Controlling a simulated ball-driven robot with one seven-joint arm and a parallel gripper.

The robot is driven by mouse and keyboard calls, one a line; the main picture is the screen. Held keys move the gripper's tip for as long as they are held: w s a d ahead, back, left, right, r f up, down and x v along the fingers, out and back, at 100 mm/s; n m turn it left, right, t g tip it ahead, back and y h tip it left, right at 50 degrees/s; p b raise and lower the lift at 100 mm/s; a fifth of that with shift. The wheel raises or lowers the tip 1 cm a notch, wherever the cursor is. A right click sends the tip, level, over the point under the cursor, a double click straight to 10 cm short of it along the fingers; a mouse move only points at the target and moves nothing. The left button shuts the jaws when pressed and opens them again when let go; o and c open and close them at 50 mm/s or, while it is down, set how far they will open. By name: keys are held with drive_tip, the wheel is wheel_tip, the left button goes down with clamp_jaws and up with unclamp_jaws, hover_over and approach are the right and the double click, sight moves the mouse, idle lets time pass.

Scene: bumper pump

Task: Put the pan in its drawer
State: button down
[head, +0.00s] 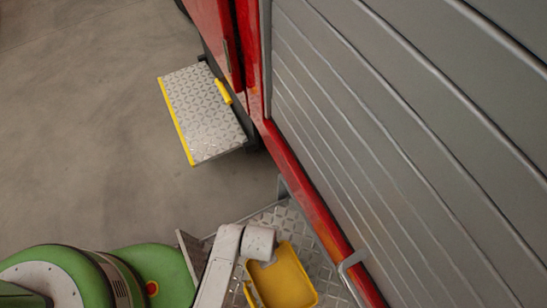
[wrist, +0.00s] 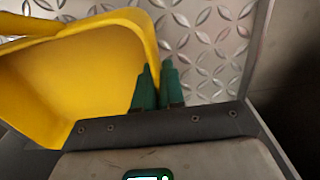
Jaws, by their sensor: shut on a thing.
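The pan is a shallow yellow tray (head: 287,283) at the bottom of the head view, over a diamond-plate surface with grey rails (head: 285,216). I cannot tell whether this surface is the drawer. In the wrist view the pan (wrist: 75,75) fills the left side. My gripper (wrist: 158,75) is shut on the pan's rim, with green fingertips on either side of it. In the head view my gripper is mostly hidden by my wrist. Whether the pan touches the plate beneath is unclear.
A diamond-plate step (head: 205,120) with a yellow edge and a small yellow bar (head: 223,91) juts out from the red vehicle body (head: 310,195). A grey slatted shutter (head: 400,130) fills the right. Open concrete floor (head: 90,130) lies at left.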

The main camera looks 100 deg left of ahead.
drive_tip(key=shift+f+b, duration=0.95)
drive_tip(key=shift+f, duration=0.9)
drive_tip(key=shift+f, duration=0.1)
drive_tip(key=c, duration=1.2)
unclamp_jaws()
drive_tip(key=shift+c, duration=0.2)
wheel_tip(320, 180, up, 12)
drive_tip(key=p, duration=0.5)
drive_tip(key=shift+p, duration=0.4)
